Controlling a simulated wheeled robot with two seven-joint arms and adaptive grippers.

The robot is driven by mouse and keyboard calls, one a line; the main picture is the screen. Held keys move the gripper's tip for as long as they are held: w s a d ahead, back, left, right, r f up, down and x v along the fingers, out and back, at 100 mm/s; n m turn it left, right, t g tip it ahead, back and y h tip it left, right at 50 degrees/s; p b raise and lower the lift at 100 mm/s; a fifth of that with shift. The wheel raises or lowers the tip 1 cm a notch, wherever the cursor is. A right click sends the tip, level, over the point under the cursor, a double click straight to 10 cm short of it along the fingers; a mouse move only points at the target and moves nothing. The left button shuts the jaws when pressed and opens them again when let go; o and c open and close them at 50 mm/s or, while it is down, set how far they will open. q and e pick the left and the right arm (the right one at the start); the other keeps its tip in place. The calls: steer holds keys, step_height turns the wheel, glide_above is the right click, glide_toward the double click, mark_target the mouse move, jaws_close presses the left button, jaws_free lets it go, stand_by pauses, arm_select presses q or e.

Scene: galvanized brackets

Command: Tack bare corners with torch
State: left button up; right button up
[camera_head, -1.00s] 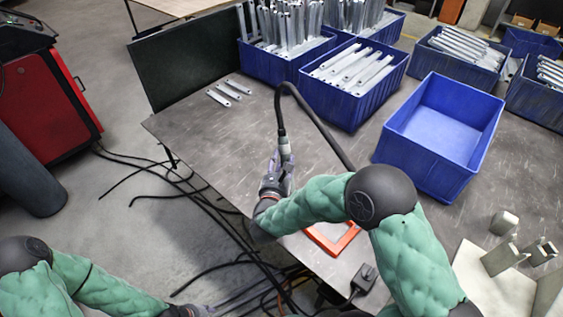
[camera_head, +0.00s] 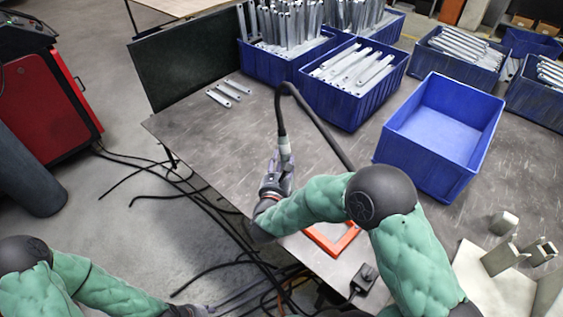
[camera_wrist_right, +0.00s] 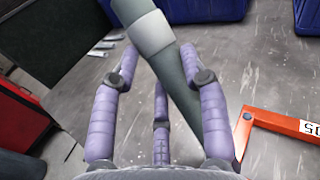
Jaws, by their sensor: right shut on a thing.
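My right gripper (camera_head: 277,182) is shut on the torch (camera_head: 285,148) above the table's left part. In the right wrist view its purple fingers (camera_wrist_right: 163,75) stand around the torch's dark handle (camera_wrist_right: 186,85), with a pale grey collar beyond them. A black cable arches from the torch. The torch's tip cannot be made out. My left gripper (camera_head: 203,311) is barely visible at the bottom edge, and its fingers cannot be judged. Flat galvanized strips (camera_head: 229,93) lie at the table's far left corner.
An orange-red angled frame (camera_head: 345,243) lies near the table's front edge; it also shows in the right wrist view (camera_wrist_right: 285,122). An empty blue bin (camera_head: 468,170) stands right of centre. Bins of metal parts (camera_head: 340,105) stand behind. A pale plate (camera_head: 482,285) with metal blocks sits lower right.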

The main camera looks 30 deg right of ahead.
mark_target(284, 140)
steer(key=shift+r, duration=0.1)
steer(key=shift+r+p, duration=1)
steer(key=shift+r, duration=1.95)
